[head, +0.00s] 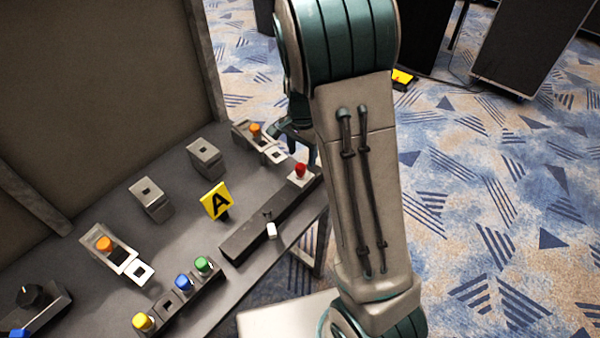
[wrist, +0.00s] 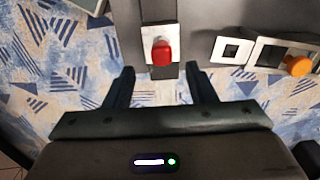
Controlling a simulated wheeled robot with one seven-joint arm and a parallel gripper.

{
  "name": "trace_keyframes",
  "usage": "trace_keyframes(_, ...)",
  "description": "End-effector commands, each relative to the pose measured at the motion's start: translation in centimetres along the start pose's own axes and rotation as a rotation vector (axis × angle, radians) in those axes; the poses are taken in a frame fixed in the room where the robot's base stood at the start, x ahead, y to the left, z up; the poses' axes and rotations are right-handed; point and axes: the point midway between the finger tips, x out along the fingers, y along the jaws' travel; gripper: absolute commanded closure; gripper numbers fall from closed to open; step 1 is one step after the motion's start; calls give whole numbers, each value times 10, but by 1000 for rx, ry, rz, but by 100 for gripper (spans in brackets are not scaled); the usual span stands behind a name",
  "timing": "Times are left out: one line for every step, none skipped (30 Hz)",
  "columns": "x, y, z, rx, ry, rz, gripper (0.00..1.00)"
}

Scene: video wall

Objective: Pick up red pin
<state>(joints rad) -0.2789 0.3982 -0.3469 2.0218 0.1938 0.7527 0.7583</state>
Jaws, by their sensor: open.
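The red pin (head: 300,170) stands in a light square plate at the far right end of a dark bar on the grey table. In the wrist view the red pin (wrist: 161,52) sits on its white plate, just ahead of and roughly centred between my fingertips. My gripper (wrist: 158,72) is open, with nothing between its two fingers. In the head view my gripper is mostly hidden behind my arm, with a dark part showing beside the table's far right edge.
Orange pins (head: 255,129) stand in bases nearby, one close to the red pin. A dark panel (head: 100,80) rises behind. Patterned carpet lies to the right.

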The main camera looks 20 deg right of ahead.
Motion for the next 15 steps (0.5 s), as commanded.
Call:
trace_keyframes(4, 0, 0, 1, -1, 1, 49)
trace_keyframes(6, 0, 0, 1, -1, 1, 49)
trace_keyframes(8, 1, 0, 0, -1, 1, 49)
trace_keyframes(9, 0, 0, 0, -1, 1, 49)
trace_keyframes(11, 0, 0, 0, -1, 1, 49)
trace_keyframes(15, 0, 0, 0, -1, 2, 49)
trace_keyframes(18, 0, 1, 0, -1, 3, 49)
trace_keyframes(23, 0, 1, 0, -2, 5, 49)
trace_keyframes(28, -1, 2, 0, -1, 3, 49)
trace_keyframes(33, -2, 2, 1, -2, 4, 49)
trace_keyframes(37, -2, 2, 0, -2, 4, 49)
trace_keyframes(43, -2, 2, -1, -2, 3, 49)
trace_keyframes(47, -2, 2, -1, -2, 3, 49)
trace_keyframes(51, -2, 2, 0, -1, 3, 49)
trace_keyframes(54, -2, 2, 1, -1, 2, 49)
